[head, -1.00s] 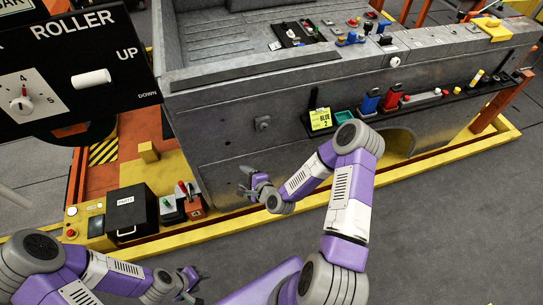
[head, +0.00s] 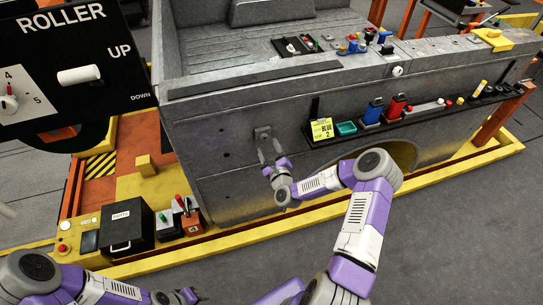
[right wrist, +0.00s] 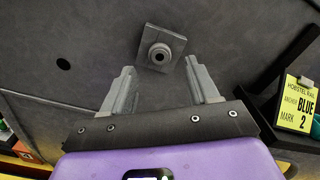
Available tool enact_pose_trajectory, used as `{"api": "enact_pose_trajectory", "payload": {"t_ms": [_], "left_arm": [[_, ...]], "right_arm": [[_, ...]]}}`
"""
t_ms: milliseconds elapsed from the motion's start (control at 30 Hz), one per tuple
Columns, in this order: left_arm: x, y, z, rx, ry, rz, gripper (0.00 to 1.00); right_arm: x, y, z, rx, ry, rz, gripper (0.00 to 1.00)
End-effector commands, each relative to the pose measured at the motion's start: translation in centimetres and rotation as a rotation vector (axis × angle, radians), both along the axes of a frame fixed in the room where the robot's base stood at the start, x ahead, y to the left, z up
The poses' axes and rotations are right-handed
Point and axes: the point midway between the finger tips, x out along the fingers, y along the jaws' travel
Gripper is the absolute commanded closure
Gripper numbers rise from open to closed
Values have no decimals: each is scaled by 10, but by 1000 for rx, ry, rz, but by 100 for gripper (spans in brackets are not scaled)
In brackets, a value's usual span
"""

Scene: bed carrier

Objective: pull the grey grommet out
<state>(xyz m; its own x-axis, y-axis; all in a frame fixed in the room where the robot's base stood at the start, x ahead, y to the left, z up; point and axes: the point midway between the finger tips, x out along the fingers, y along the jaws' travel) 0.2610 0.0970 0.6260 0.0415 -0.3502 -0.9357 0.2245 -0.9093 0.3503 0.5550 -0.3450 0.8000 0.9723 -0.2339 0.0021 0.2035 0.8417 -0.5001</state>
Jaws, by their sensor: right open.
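The grey grommet (right wrist: 160,52) sits on a square plate on the grey side panel. In the right wrist view it is just beyond the fingertips, between them and a little above. In the head view it shows as a small grey square (head: 262,132) on the panel, partly covered by my gripper. My right gripper (head: 268,148) is open and empty, its fingers pointing at the grommet; it also shows in the right wrist view (right wrist: 163,80). My left gripper (head: 188,296) is low at the bottom left, far from the grommet; its fingers are too small to read.
A black shelf (head: 360,137) with a yellow card (head: 321,129), a green tray and coloured tools runs along the panel to the right. A black box (head: 127,226) stands at the lower left. The panel around the grommet is bare, with a dark hole (right wrist: 63,64) to its left.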

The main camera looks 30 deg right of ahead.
Motion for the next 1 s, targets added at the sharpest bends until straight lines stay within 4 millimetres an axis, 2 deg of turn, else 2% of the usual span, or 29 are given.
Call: {"api": "enact_pose_trajectory", "payload": {"t_ms": [400, 867, 1000], "left_arm": [[0, 0, -17, 0, 0, 0, 50], [0, 0, -19, 0, 0, 0, 50], [0, 0, -19, 0, 0, 0, 50]], "right_arm": [[35, -8, -2, 0, 1, -1, 40], [42, -10, 0, 0, 1, 0, 40], [41, -10, 0, 0, 1, 0, 59]]}}
